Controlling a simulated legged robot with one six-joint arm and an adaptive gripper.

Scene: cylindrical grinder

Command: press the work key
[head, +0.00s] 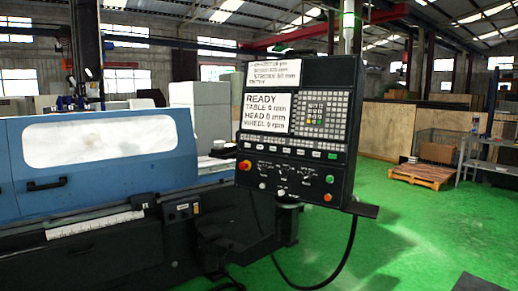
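The control panel (296,130) of the grinder stands upright near the middle of the head view, tilted slightly. Its screen (267,112) reads READY, with TABLE, HEAD and WHEEL lines. A block of small keys (321,115) is right of the screen. A row of larger pale keys (286,151) runs below the screen. The key labels are too small to read, so I cannot tell which is the work key. My gripper is not in view.
The blue grinder housing (95,150) with its windowed door fills the left. A small shelf (360,209) juts from the panel's lower right, and a black cable (340,262) hangs below. Green floor (420,235) is open to the right. A wooden pallet (422,174) lies farther back.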

